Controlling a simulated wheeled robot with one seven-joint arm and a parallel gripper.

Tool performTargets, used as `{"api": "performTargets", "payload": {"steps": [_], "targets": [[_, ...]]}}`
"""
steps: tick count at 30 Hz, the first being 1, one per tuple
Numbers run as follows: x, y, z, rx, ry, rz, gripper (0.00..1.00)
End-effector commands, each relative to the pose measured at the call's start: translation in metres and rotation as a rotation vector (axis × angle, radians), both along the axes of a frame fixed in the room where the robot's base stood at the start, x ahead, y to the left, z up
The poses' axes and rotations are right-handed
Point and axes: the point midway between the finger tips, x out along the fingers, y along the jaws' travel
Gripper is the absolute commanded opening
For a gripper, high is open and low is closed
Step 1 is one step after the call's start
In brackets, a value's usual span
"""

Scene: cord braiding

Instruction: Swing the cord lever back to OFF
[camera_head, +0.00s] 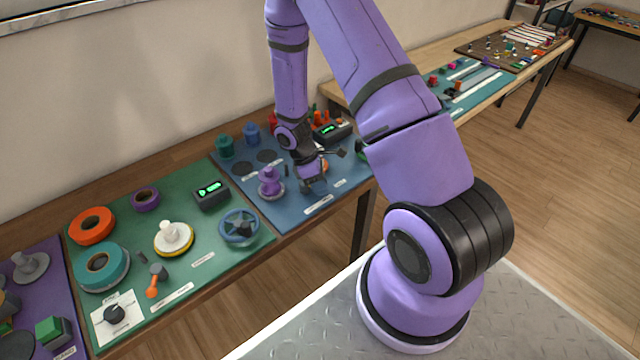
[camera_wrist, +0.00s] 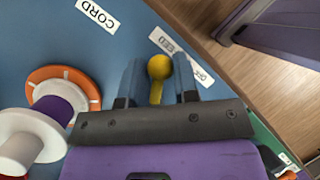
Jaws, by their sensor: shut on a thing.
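The cord lever (camera_wrist: 159,67) shows in the wrist view as a yellow round knob on a yellow stem, standing between my two fingers. My gripper (camera_wrist: 158,78) is shut on it, with a blue-grey finger on either side. In the head view my gripper (camera_head: 314,184) reaches down to the front part of the blue mat (camera_head: 345,184), and the lever is hidden there. A white label (camera_wrist: 188,60) lies just beyond the knob, its lettering partly covered by a finger. Which position the lever points to cannot be told.
In the wrist view a white and purple spool (camera_wrist: 45,125) on an orange ring stands at the left, near a CORD label (camera_wrist: 97,14). In the head view a purple spool (camera_head: 269,183) stands left of my gripper, and a black display box (camera_head: 332,131) stands behind.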

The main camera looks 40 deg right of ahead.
Motion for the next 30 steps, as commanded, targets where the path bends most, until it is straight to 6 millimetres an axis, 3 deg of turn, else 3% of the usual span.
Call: {"api": "performTargets", "payload": {"steps": [11,30], "targets": [[-0.003,0.007,0.0,0.003,0.002,-0.128,0.05],[-0.007,0.036,0.0,0.005,0.002,-0.714,0.05]]}}
